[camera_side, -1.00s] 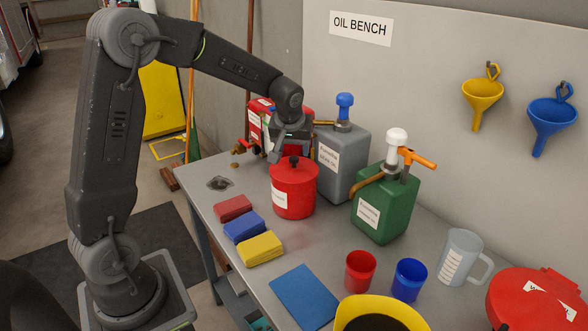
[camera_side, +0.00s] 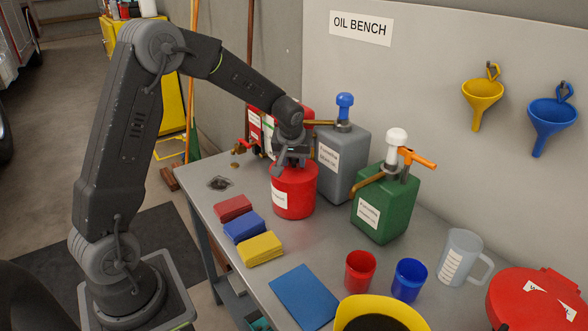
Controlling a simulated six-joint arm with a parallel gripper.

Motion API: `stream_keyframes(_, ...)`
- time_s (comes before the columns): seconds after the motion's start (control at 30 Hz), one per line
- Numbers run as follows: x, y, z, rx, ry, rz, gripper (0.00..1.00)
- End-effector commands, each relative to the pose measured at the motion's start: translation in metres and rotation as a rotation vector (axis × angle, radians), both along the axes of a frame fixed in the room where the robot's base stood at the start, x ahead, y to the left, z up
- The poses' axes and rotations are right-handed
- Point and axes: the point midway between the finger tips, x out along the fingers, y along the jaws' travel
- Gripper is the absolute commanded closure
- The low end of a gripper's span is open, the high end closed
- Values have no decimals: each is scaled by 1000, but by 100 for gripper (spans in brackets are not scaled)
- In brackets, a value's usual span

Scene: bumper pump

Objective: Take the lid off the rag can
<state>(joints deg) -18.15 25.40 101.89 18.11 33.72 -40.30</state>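The rag can (camera_side: 294,193) is a red round can with a white label, upright on the grey bench. Its red lid (camera_side: 305,171) is on top, and the lid's dark knob is now hidden behind my gripper. My gripper (camera_side: 291,168) points down at the top of the can, over the middle of the lid. Its fingers are at the knob's height. I cannot tell whether they are closed on the knob or only around it.
A grey pump can (camera_side: 341,160) and a green pump can (camera_side: 385,205) stand close on the right. Red (camera_side: 233,207), blue (camera_side: 244,227) and yellow (camera_side: 260,248) folded cloths lie in front. A red cup (camera_side: 360,271) and blue cup (camera_side: 409,279) stand nearer. Bench space left of the can is clear.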

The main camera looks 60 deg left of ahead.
Motion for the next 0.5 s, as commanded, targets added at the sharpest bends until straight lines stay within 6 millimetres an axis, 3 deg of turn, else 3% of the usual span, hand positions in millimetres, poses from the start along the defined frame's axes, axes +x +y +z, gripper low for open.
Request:
stream_keyframes(0.3,0,0,0,0,0,0,94)
stream_keyframes(0.5,0,0,1,0,0,0,96)
